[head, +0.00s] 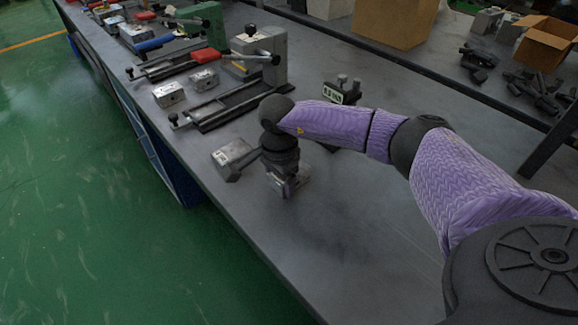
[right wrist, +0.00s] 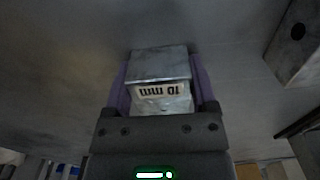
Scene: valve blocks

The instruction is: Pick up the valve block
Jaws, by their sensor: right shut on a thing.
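A grey metal valve block (right wrist: 161,66) with a white label reading "10 mm", upside down in the right wrist view, sits between the fingers of my right gripper (right wrist: 160,84). The fingers press on its two sides. In the head view my right gripper (head: 287,180) points down over the table's near part. The block (head: 285,188) shows only partly below it; I cannot tell whether it touches the table. My left gripper is not in view.
Another grey block (head: 233,156) lies just left of my right gripper. Two small metal blocks (head: 168,94) (head: 204,80) and clamp fixtures (head: 235,90) stand farther back. A black stand with a label (head: 342,92) is behind my forearm. The near tabletop (head: 330,240) is clear.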

